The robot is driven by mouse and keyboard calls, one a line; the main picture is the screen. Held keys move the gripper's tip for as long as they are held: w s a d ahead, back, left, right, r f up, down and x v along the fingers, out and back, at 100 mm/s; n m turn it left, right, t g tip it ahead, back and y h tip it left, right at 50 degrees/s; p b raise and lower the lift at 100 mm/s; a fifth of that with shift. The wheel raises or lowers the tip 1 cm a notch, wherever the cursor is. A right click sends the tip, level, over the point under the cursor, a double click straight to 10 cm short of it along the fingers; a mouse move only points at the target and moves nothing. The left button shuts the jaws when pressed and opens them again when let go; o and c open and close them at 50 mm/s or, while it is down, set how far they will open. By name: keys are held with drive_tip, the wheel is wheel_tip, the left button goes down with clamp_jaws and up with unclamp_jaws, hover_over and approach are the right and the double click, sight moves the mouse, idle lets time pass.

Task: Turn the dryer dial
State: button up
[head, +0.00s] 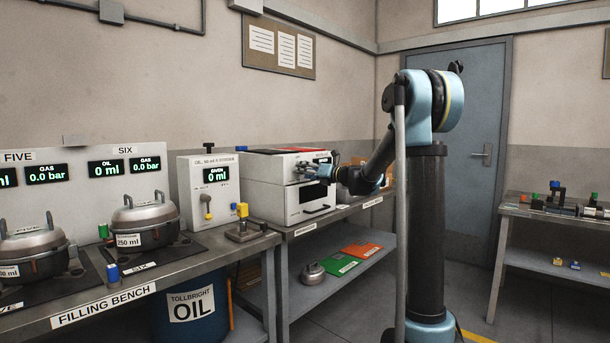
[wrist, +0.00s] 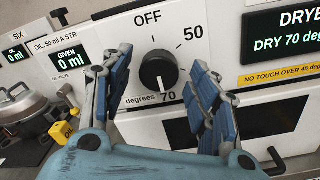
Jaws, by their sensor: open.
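The dryer (head: 265,196) is a white box on the bench right of the oil unit. In the wrist view its black round dial (wrist: 158,70) sits on a white plate marked OFF at the top, 50 at the upper right and 70 at the bottom. The dial's white mark points down, towards 70. My gripper (wrist: 161,60) is open, its blue-padded fingers on the left and right of the dial with gaps showing. In the head view my gripper (head: 322,173) is at the dryer's front and covers much of the dial area.
The dryer display (wrist: 284,36) reads DRY 70 deg, above a yellow NO TOUCH label (wrist: 272,78). The dryer's door handle (head: 318,209) sticks out below my gripper. The oil unit (head: 188,189) and a yellow-topped part (head: 242,211) stand to the left.

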drive_tip(key=shift+w+a, duration=0.15)
drive_tip(key=shift+a, duration=0.05)
drive_tip(key=c, duration=1.1)
